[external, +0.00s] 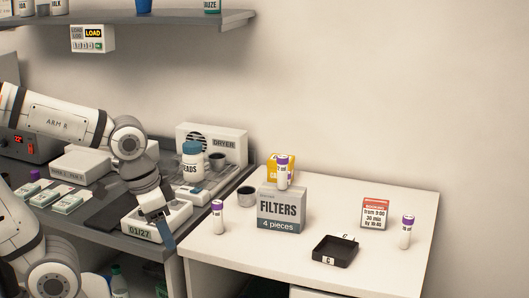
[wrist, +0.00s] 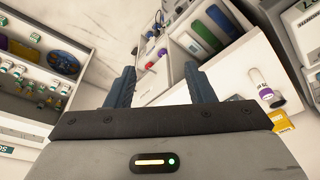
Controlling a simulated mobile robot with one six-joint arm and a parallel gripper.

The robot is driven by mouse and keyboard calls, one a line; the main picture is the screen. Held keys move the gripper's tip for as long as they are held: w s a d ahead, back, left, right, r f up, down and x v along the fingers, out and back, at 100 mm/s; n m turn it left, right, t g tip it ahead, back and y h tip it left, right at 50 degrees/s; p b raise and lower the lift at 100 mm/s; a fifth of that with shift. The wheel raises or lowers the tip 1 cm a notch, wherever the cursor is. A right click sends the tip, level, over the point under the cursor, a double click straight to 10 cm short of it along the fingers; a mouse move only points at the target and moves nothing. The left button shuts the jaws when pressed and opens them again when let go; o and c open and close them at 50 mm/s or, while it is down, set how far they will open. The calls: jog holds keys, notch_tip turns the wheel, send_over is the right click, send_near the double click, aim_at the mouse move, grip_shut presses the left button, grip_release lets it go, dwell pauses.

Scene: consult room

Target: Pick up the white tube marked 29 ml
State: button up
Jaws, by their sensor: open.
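Three white tubes with purple caps stand at the white table. One (external: 218,219) is upright near the table's left edge. Another (external: 282,174) shows above the grey FILTERS box, and a third (external: 406,233) stands at the right. Their markings are too small to read, so I cannot tell which says 29 ml. My gripper (external: 166,240) is left of the left tube, apart from it, over the dark counter's edge. In the wrist view my gripper (wrist: 160,84) has its blue fingers apart with nothing between them. A white tube with a purple end (wrist: 262,88) shows there at the right.
The FILTERS box (external: 281,211), a black tray (external: 334,249), a red-topped card (external: 375,213) and a dark cup (external: 246,196) stand on the white table (external: 275,268). The 01/27 tray (external: 140,233) is close to my gripper. The table's front middle is clear.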

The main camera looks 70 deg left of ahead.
jog(key=shift+o, duration=0.4)
jog(key=shift+w, duration=0.1)
jog(key=n+t+b, duration=0.1)
jog(key=b, duration=0.6)
send_over(220, 217)
jog(key=s+a, duration=0.1)
jog(key=s, duration=0.2)
notch_tip(220, 217, down, 8)
jog(key=x, duration=0.5)
jog(key=w+x, duration=0.1)
jog(key=x, duration=0.1)
jog(key=shift+a+f, duration=0.15)
jog(key=shift+a, duration=0.05)
jog(key=c, duration=1)
